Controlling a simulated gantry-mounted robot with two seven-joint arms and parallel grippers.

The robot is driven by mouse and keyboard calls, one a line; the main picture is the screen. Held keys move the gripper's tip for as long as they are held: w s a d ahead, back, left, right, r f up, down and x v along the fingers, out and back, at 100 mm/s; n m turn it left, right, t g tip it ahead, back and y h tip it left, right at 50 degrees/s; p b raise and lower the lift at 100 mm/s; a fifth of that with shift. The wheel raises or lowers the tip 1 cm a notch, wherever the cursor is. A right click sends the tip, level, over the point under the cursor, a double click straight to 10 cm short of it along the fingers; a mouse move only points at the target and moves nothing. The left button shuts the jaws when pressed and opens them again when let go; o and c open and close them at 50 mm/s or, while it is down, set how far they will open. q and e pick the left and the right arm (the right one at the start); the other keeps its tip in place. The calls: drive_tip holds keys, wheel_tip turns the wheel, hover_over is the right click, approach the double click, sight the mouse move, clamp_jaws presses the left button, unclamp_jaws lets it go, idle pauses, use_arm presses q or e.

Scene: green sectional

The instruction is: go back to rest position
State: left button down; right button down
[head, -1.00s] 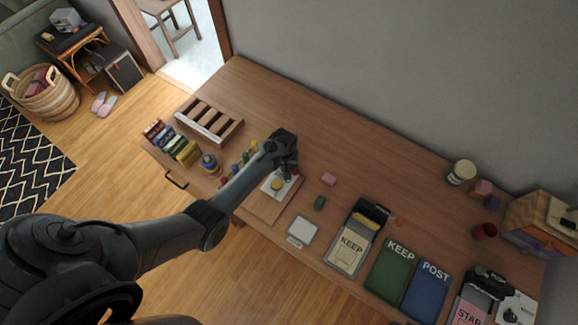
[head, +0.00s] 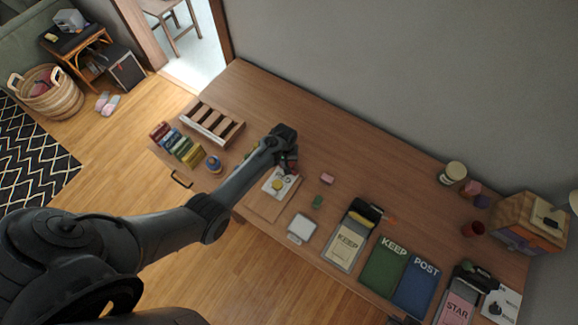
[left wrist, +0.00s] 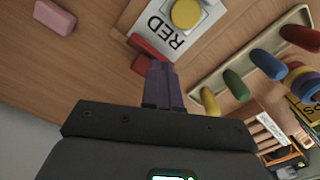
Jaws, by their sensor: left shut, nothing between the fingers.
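My left arm reaches in from the left in the head view. My left gripper (head: 289,160) is over the table, just beyond the white card with a yellow disc (head: 277,185). In the left wrist view its fingers (left wrist: 162,80) are together with nothing between them. The card there, printed RED (left wrist: 168,30), lies ahead of the fingertips, with red pieces (left wrist: 146,52) beside them. I cannot tell whether the fingers touch these. My right gripper is in neither view.
A tray of coloured pegs (left wrist: 227,66) lies right of the fingers in the left wrist view. The table's back middle is clear.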

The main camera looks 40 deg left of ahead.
use_arm(q)
drive_tip(key=shift+s+r, duration=0.1)
drive_tip(key=shift+r, duration=0.1)
idle(0.4)
drive_tip(key=s+d+r+m+t, duration=0.1)
drive_tip(key=s+d+r+m, duration=0.3)
drive_tip(key=s+r, duration=0.7)
drive_tip(key=s+d+r+m+t, duration=0.2)
drive_tip(key=s+d+r+m, duration=0.3)
drive_tip(key=s+r, duration=0.6)
drive_tip(key=shift+s+d+r+t, duration=0.25)
drive_tip(key=shift+s+d+t, duration=0.05)
drive_tip(key=shift+s+d, duration=0.35)
